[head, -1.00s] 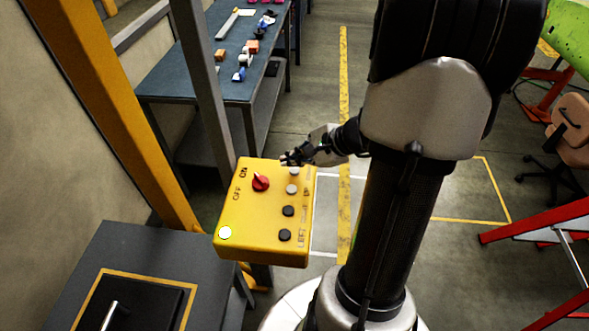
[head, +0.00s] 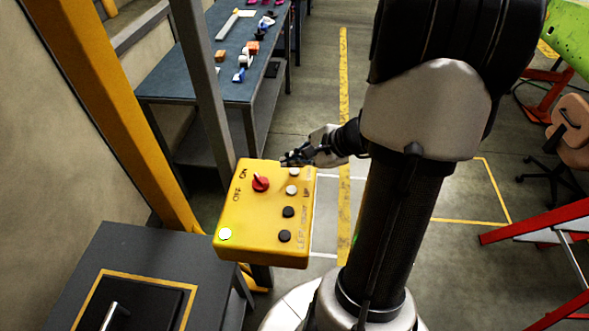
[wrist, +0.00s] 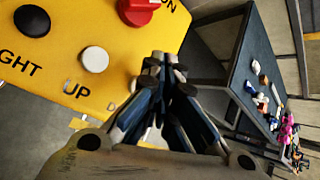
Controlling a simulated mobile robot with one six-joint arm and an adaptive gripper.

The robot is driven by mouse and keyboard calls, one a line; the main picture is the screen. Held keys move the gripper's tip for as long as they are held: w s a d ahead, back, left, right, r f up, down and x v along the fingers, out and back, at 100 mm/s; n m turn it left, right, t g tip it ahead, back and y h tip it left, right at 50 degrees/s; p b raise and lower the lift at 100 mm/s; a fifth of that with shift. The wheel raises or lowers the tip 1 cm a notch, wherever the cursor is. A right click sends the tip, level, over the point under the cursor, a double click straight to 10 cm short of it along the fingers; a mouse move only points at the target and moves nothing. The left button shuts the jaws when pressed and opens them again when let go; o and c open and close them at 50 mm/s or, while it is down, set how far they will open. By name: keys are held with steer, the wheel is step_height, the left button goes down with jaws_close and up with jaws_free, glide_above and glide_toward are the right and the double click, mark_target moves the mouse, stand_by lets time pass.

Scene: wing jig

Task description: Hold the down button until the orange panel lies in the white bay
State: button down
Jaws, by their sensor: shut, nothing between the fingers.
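The yellow control box (head: 262,245) has a red knob (head: 260,184) marked ON and OFF, two white buttons and two black buttons. The lower white button (head: 292,190) is labelled UP; it also shows in the wrist view (wrist: 95,60). The upper white button (head: 294,173), above UP, is the down button by its place; its label is unclear. My gripper (head: 287,160) is shut and empty at the box's far edge, close to this button. In the wrist view my fingers (wrist: 160,68) cover that area, so contact cannot be told. No orange panel is in view.
A lamp (head: 225,234) glows on the box. A grey post and a yellow beam (head: 120,110) stand left. A workbench (head: 190,75) with parts is behind. White floor lines (head: 322,254) show right of the box; whether they mark the bay is unclear. A red ladder stands right.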

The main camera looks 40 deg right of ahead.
mark_target(293, 173)
steer(key=shift+f, duration=0.1)
steer(key=shift+f+b, duration=0.3)
steer(key=shift+b, duration=0.2)
steer(key=shift+f+b, duration=0.45)
steer(key=shift+b, duration=0.05)
stand_by(1.7)
stand_by(1.5)
steer(key=shift+r+p, duration=0.65)
steer(key=shift+r, duration=0.2)
step_height(293, 173, up, 5)
steer(key=p, duration=0.4)
steer(key=shift+r, duration=0.1)
steer(key=shift+a, duration=0.1)
